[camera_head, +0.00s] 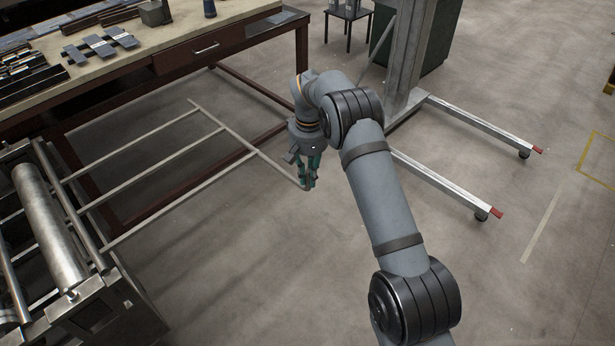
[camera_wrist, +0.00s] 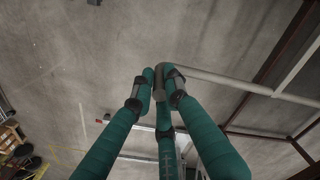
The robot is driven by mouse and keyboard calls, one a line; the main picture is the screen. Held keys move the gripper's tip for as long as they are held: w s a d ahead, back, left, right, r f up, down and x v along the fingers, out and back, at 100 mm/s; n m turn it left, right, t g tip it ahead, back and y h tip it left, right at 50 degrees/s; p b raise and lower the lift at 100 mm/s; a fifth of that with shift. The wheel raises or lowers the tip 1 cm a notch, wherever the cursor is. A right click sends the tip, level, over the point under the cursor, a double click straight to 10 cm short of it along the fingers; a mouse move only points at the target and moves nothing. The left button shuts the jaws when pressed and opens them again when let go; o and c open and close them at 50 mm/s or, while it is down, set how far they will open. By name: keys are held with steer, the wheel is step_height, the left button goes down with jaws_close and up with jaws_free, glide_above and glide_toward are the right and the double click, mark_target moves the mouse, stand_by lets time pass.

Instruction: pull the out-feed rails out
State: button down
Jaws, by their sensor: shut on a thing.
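The out-feed rails (camera_head: 150,177) are several thin grey bars that stick out to the right from the roller machine (camera_head: 45,225), joined at their outer ends by a crossbar (camera_head: 245,144). In the head view, my gripper (camera_head: 308,182) points down at the near right end of the crossbar, its green fingers shut around it. In the wrist view, the green fingers (camera_wrist: 163,82) close on the end of the grey bar (camera_wrist: 230,82), which runs off to the right. The exact contact is partly hidden by the fingers.
A workbench (camera_head: 130,55) with a drawer and metal pieces stands behind the rails, its dark red legs close to them. A wheeled lifting stand (camera_head: 402,55) is at the back, its legs (camera_head: 440,180) reaching right. The floor at the lower middle is clear.

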steer(key=shift+w+d, duration=0.25)
steer(key=shift+r, duration=0.1)
steer(key=c, duration=1.7)
jaws_free()
steer(key=shift+d, duration=0.1)
steer(key=shift+c, duration=0.2)
step_height(320, 180, up, 12)
steer(key=shift+f, duration=0.1)
steer(key=shift+f, duration=0.1)
